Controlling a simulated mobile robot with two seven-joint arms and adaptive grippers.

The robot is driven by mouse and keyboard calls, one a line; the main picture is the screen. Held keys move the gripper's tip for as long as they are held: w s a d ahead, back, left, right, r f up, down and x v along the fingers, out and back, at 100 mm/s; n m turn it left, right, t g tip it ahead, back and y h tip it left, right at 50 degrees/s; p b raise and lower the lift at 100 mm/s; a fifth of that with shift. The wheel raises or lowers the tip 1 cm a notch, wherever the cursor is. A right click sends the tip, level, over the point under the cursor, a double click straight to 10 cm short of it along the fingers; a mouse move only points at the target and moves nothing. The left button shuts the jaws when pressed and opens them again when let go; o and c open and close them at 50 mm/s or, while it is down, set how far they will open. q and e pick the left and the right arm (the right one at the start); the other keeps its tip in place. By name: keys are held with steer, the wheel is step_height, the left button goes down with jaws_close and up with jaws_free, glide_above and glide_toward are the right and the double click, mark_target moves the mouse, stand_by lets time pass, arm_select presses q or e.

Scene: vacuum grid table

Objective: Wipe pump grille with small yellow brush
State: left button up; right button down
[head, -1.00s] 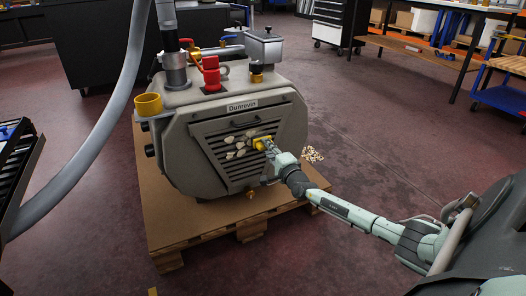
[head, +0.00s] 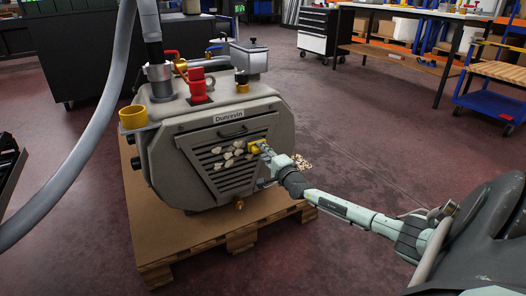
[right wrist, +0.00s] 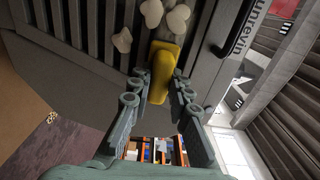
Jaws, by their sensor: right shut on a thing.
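The grey pump labelled Dunrevin (head: 165,165) stands on a wooden pallet. Its slatted grille (head: 238,178) faces front and carries several pale chips (head: 228,158) near its middle; some also show in the right wrist view (right wrist: 152,12). My right gripper (head: 268,153) is shut on the small yellow brush (head: 254,147). The brush is at the right part of the grille, just right of the chips. In the right wrist view the brush (right wrist: 162,68) sits between the fingers (right wrist: 158,96), against or very close to the slats; contact cannot be told. My left gripper is not in view.
The pallet (head: 185,250) extends in front of the pump. Pale chips (head: 302,163) lie at its right. A grey hose (head: 85,150) runs down at left, and a yellow cup (head: 132,117) is on the pump's left side. Open floor (head: 400,140) lies to the right.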

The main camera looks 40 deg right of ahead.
mark_target(250, 149)
steer(key=shift+w+a+r+p, duration=0.15)
steer(key=shift+a+p, duration=0.25)
steer(key=shift+a, duration=0.25)
steer(key=shift+w+a+p, duration=0.1)
steer(key=shift+a+p, duration=0.3)
steer(key=shift+a, duration=0.5)
steer(key=w+a+p, duration=0.2)
steer(key=a+p, duration=0.2)
steer(key=a, duration=0.5)
steer(key=shift+w+a+p, duration=0.35)
steer(key=shift+w, duration=0.05)
